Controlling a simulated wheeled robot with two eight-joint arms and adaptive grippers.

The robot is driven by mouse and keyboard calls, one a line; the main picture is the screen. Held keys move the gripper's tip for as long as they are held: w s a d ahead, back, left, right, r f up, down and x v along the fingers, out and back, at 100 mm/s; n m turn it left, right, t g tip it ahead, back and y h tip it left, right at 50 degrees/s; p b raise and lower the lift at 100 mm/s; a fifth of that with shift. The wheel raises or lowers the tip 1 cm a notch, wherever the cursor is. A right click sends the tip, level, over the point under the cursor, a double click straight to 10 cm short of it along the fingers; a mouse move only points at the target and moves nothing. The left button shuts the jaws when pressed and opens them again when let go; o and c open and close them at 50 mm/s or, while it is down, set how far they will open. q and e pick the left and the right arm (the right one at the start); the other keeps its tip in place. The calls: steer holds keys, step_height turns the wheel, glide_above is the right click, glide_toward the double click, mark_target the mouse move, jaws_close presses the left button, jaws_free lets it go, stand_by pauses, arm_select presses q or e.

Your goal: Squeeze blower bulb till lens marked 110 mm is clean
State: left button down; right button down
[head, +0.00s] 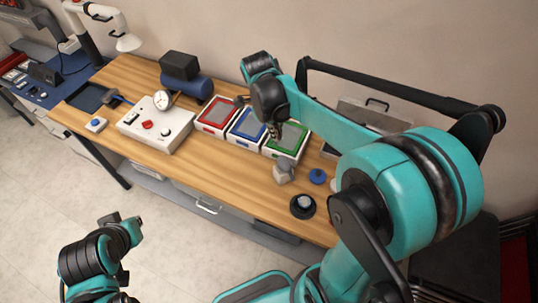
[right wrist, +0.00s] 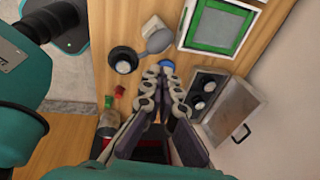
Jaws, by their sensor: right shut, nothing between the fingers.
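My right gripper (right wrist: 167,76) is shut and empty; its fingertips overlap the edge of a small blue round object (right wrist: 168,66) in the right wrist view. In the head view this gripper (head: 275,132) hangs by the green-framed tray. The blue object (head: 317,177) lies there on the bench. Near it are a black ring-shaped piece (head: 302,207) and a pale block (head: 284,172). An open dark case (right wrist: 207,88) holds two round lens-like pieces. I cannot read a 110 mm mark or tell which object is the blower bulb. My left arm is at the lower left; its jaws are unclear.
Red (head: 217,113), blue (head: 247,125) and green (head: 287,139) framed trays stand in a row on the wooden bench (head: 135,148). A white control box (head: 157,124) is left of them. A small red piece (right wrist: 120,90) lies near the bench edge.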

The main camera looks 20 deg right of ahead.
mark_target(284, 161)
steer(key=shift+f, duration=0.1)
steer(key=d+f+b, duration=0.1)
steer(key=f, duration=0.3)
steer(key=d+f+b, duration=0.1)
steer(key=f, duration=0.4)
steer(key=f+b, duration=0.1)
steer(key=f, duration=0.3)
steer(key=shift+d+f, duration=0.25)
steer(key=shift+d, duration=0.15)
